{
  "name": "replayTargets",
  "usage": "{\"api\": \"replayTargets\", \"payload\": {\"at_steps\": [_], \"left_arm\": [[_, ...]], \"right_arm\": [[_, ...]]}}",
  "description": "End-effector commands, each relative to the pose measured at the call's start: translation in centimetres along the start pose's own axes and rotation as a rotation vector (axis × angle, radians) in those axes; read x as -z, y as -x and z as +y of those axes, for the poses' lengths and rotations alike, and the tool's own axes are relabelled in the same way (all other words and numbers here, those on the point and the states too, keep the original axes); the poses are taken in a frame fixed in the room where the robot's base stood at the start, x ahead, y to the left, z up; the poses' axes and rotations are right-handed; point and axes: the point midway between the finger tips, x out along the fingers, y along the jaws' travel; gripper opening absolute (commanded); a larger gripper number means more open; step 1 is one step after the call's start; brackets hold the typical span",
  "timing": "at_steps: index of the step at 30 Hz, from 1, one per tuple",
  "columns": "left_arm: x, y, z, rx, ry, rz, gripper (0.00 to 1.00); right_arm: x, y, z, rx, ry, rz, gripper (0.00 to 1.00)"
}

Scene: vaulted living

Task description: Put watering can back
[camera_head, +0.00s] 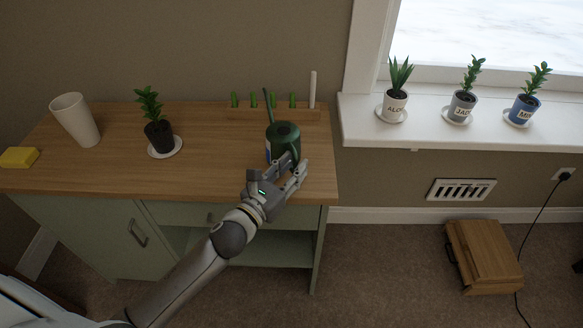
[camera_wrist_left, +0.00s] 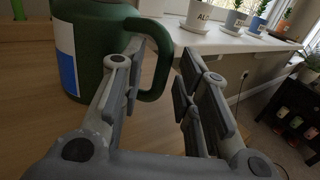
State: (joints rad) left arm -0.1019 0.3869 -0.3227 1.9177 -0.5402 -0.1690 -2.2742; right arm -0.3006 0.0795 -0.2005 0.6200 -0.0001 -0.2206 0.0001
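The dark green watering can (camera_head: 284,137) stands upright on the wooden top of the cabinet, near its right end. Its thin spout points to the back. In the left wrist view the can's body (camera_wrist_left: 92,50) has a white and blue label, and its loop handle (camera_wrist_left: 162,62) faces me. My left gripper (camera_head: 293,170) is at the handle side of the can. In the wrist view its fingers (camera_wrist_left: 160,65) are spread, with the handle between them; no firm grip shows. My right gripper is not in view.
The cabinet top (camera_head: 215,165) also holds a white cup (camera_head: 76,120), a yellow sponge (camera_head: 19,157), a potted plant (camera_head: 158,136) on a saucer and a wooden rack (camera_head: 262,114) at the back. Labelled pots stand on the windowsill (camera_head: 435,132). A wooden case (camera_head: 484,256) lies on the floor.

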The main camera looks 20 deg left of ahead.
Motion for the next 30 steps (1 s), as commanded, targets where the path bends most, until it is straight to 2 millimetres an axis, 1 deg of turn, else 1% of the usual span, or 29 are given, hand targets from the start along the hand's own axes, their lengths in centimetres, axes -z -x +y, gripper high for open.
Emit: {"api": "replayTargets", "payload": {"at_steps": [8,11,14,19,24,30], "left_arm": [[0.0,0.0,0.0,0.000,0.000,0.000,0.35],[-0.4,0.0,0.0,0.000,0.000,0.000,0.35],[-0.2,0.8,0.0,-0.001,0.000,0.001,0.35],[-0.2,3.5,0.0,0.000,0.000,0.004,0.35],[-0.1,6.6,0.0,0.000,0.000,0.003,0.35],[0.0,9.7,0.0,-0.001,0.001,0.002,0.35]], "right_arm": [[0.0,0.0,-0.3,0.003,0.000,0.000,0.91],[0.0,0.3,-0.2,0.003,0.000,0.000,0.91],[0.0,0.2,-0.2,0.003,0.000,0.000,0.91],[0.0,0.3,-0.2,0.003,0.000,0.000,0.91],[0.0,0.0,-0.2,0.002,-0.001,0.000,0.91],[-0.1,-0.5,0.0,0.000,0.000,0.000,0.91]]}}
